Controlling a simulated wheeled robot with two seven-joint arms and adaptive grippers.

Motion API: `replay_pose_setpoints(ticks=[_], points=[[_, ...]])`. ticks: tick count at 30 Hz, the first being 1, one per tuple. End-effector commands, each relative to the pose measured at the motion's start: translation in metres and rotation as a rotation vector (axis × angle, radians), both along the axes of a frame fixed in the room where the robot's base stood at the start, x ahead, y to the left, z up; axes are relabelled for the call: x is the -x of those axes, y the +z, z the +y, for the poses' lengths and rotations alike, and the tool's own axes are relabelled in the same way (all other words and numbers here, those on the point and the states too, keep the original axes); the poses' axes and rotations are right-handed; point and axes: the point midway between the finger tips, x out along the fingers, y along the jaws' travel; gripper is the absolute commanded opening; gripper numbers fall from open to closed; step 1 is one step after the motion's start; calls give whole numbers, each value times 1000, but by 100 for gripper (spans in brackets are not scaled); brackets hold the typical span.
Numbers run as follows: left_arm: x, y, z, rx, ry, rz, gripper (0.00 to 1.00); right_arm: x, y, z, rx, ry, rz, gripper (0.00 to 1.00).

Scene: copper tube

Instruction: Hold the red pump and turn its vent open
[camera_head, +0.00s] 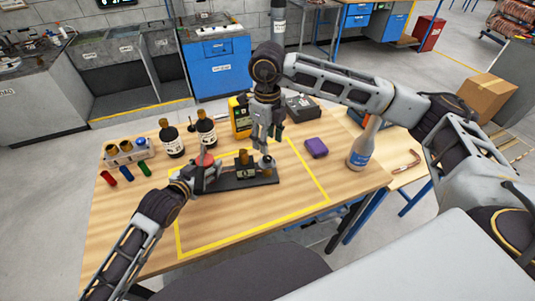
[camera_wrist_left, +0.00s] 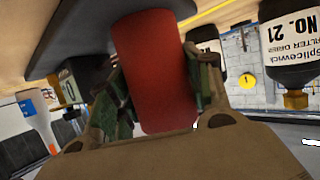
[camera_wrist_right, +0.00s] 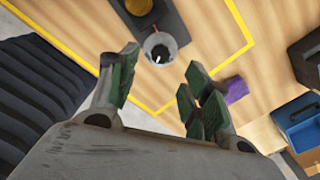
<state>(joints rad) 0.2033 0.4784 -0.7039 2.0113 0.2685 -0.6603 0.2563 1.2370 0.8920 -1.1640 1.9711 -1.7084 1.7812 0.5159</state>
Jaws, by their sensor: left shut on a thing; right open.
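The red pump (camera_head: 205,160) stands at the left end of a dark base plate (camera_head: 232,184) on the table. In the left wrist view the red pump body (camera_wrist_left: 152,70) lies between my left fingers. My left gripper (camera_head: 196,176) is shut on it. A brass-topped part (camera_head: 243,158) stands mid-plate, and a grey round part (camera_head: 267,165) stands at the right end. My right gripper (camera_head: 266,134) points down above that right end, open and empty. In the right wrist view the grey round part (camera_wrist_right: 160,47) with a small light mark lies beyond the fingertips, apart from them. Which part is the vent, I cannot tell.
Two dark bottles (camera_head: 172,142) and a yellow meter (camera_head: 240,117) stand behind the plate. Coloured small cylinders (camera_head: 127,174) lie at left. The front of the yellow-taped area is clear.

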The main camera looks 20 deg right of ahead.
Motion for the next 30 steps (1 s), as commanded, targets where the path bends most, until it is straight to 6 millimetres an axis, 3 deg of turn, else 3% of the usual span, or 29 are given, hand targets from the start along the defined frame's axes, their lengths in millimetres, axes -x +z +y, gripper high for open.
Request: replay_pose_setpoints(ticks=[15, 29, 30], points=[[0, 0, 0, 0, -1, 2, 0, 0, -61, -1, 1, -1, 0, 49], [0, 0, 0, 0, -1, 2, 0, 0, -68, -1, 0, -1, 0, 49], [0, 0, 0, 0, -1, 2, 0, 0, -68, -1, 0, -1, 0, 45]])
